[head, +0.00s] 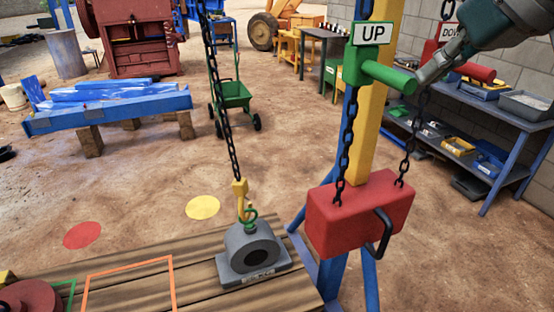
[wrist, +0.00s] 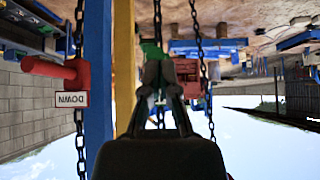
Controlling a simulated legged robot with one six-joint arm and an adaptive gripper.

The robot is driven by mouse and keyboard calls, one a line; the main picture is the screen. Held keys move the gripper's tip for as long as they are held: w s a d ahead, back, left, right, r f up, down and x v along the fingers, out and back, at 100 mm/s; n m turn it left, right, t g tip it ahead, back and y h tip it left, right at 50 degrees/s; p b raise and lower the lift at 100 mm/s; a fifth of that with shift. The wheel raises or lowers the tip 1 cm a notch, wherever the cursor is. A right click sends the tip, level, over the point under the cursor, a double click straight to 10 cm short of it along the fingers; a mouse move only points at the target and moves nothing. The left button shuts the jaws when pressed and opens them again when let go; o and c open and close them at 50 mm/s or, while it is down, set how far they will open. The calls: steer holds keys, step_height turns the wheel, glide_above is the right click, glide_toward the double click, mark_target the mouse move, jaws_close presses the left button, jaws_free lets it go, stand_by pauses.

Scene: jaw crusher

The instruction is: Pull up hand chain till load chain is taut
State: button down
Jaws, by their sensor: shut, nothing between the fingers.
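The green hand-chain handle (head: 385,75) with the UP sign (head: 371,33) sits on the left chain run; its green also shows behind my fingers in the wrist view (wrist: 152,49). My gripper (head: 425,76) is shut and empty, its tips close to the handle's right end; I cannot tell whether they touch. The hand chain (head: 347,140) runs down to a red block (head: 345,222). The red handle (head: 476,71) with the DOWN sign (wrist: 72,99) is beside it. The load chain (head: 221,105) looks nearly straight down to a yellow hook (head: 240,188) at the green eye (head: 247,219) of a grey bearing block (head: 252,253).
The block stands on a wooden platform (head: 205,292), right of an orange outline. A yellow and blue post (head: 375,120) stands behind the handles. A blue shelf with bins (head: 520,115) is at right. Open dirt floor lies beyond the platform.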

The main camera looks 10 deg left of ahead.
steer(key=v, duration=0.6)
steer(key=shift+r, duration=0.25)
steer(key=shift+d, duration=0.1)
stand_by(2.9)
glide_toward(396, 71)
steer(key=shift+x, duration=3.85)
steer(key=shift+w, duration=0.2)
steer(key=shift+f, duration=0.15)
steer(key=shift+s+d+r, duration=0.1)
steer(key=shift+s+d, duration=0.35)
steer(key=shift+s, duration=0.25)
steer(key=shift+s+d+r, duration=0.1)
steer(key=shift+s+d, duration=0.35)
steer(key=shift+s, duration=0.25)
steer(key=shift+s+d+r, duration=0.1)
steer(key=shift+s+d, duration=0.35)
steer(key=shift+s, duration=0.25)
